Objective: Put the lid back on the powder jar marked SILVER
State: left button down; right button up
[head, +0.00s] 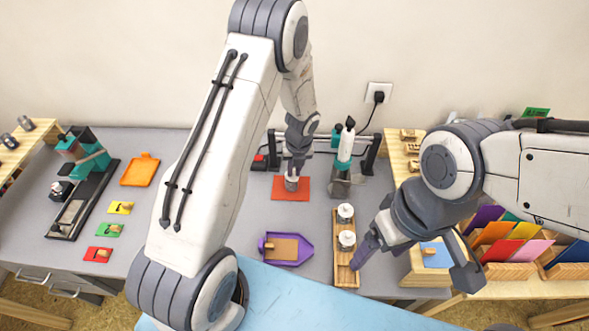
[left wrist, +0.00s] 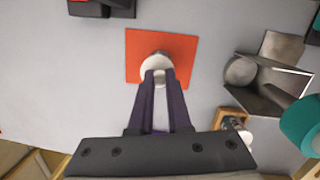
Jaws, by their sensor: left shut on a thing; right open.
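An orange-red mat (head: 282,194) lies on the grey table and also shows in the left wrist view (left wrist: 183,78). A small pale jar-like thing (head: 291,184) is at the mat's middle. My left gripper (head: 293,173) points down over the mat, its fingertips shut on this thing's round white top (left wrist: 156,64). I cannot tell whether it grips a lid alone or a jar with its lid. Two white-topped jars (head: 345,211) (head: 347,239) stand in a wooden tray (head: 346,277). No SILVER marking is readable. My right gripper (head: 415,263) is open and empty, right of the tray.
Colored envelopes (head: 500,240) stand in a rack at right.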

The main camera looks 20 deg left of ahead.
pick_arm(q)
jog(key=shift+a+f, duration=0.1)
jog(key=shift+f, duration=0.2)
dwell(1.0)
jog(key=shift+p, duration=0.4)
dwell(0.5)
jog(key=shift+c, duration=1.6)
grip_release()
jog(key=shift+s+r+p, duration=0.1)
jog(key=shift+r+p, duration=3.4)
jog(key=shift+p, duration=0.55)
